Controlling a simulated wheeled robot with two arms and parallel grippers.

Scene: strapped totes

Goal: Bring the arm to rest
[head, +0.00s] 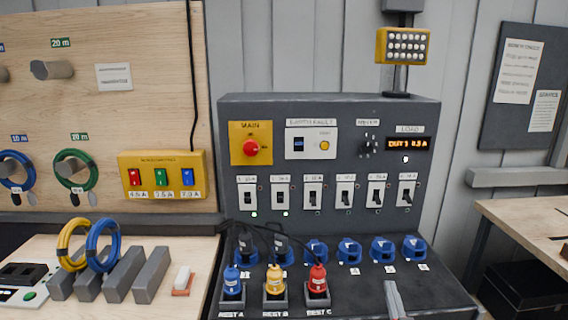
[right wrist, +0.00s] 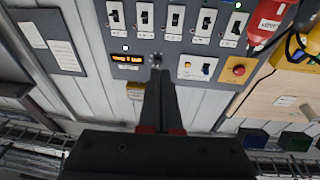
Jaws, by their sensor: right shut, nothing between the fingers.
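My right gripper (head: 393,290) shows only in part at the bottom edge of the head view, a narrow grey shape in front of the panel's sloping deck. In the right wrist view its dark fingers (right wrist: 160,76) are together and hold nothing. They point toward the face of the dark control panel (head: 330,150), which appears upside down there. I cannot tell the exact gap to the panel. My left gripper is in neither view.
Blue sockets (head: 349,250) line the deck; two at the left hold dark plugs. Blue (head: 232,284), yellow (head: 275,286) and red (head: 318,284) plugs stand in front in rests A, B and C. A wooden bench (head: 190,260) with cable coils is left, another table (head: 520,222) right.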

